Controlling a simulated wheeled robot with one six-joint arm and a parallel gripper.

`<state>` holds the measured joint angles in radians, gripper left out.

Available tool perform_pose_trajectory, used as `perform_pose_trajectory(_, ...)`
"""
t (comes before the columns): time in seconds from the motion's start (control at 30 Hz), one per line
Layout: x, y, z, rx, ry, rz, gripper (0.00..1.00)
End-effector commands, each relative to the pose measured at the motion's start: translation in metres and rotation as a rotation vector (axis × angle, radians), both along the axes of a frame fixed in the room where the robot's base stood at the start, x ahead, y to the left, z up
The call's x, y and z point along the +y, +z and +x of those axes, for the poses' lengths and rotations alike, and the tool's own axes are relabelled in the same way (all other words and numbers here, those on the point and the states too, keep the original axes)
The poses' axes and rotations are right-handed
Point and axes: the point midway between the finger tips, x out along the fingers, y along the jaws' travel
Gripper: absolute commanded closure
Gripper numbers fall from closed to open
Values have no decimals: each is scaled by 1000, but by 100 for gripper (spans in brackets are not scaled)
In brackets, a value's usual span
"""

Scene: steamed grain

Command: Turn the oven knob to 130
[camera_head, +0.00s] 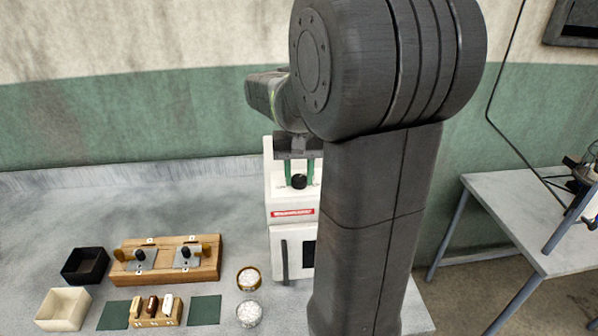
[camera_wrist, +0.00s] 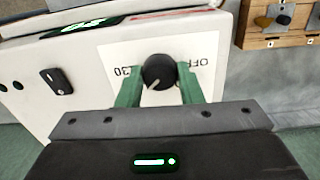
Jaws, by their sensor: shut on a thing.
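The white oven (camera_head: 291,215) stands on the counter, partly behind my arm, with a black round knob (camera_head: 299,181) on its upper front. In the wrist view the knob (camera_wrist: 158,72) sits on a white dial plate, with OFF lettering to its right and a partly hidden "30" to its left. A pale mark on the knob points to the lower left of that picture. My gripper (camera_head: 299,171) has its two green fingers on either side of the knob, shut on it. The fingers hide part of the dial.
A wooden block with metal fittings (camera_head: 207,266) stands left of the oven. Black (camera_head: 85,266) and cream (camera_head: 62,310) boxes, two small bowls of white pieces (camera_head: 249,278) and green mats (camera_head: 205,310) lie nearby. The oven front has a dark handle (camera_head: 285,262). A separate table (camera_head: 535,215) stands right.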

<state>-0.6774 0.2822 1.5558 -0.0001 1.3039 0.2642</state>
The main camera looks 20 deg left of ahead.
Motion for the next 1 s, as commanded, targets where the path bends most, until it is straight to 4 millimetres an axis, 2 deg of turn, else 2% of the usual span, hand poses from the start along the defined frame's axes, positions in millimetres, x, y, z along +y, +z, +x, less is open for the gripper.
perform_pose_trajectory(0.6,0,1,1,-3,-548,2,89)
perform_pose_trajectory(1.0,0,1,1,-3,-734,3,89)
